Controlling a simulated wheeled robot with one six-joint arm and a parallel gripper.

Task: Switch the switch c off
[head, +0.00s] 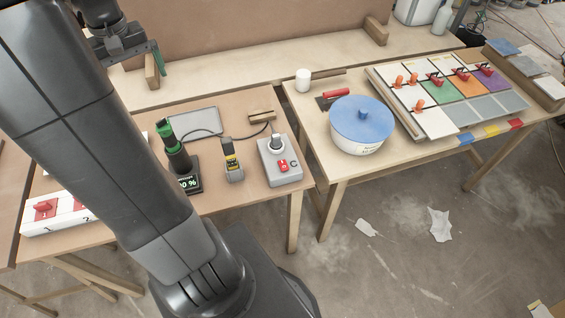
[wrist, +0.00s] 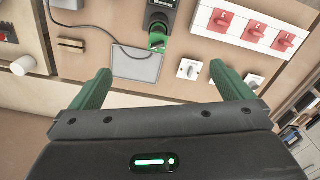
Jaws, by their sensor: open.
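A yellow-labelled grey device (head: 232,161) and a black-and-green charger-like device (head: 178,152) stand left of switch c. A white panel (head: 60,214) with red switches is at the left. A blue-lidded pot (head: 361,121) is on the right table. A gap separates the tables.

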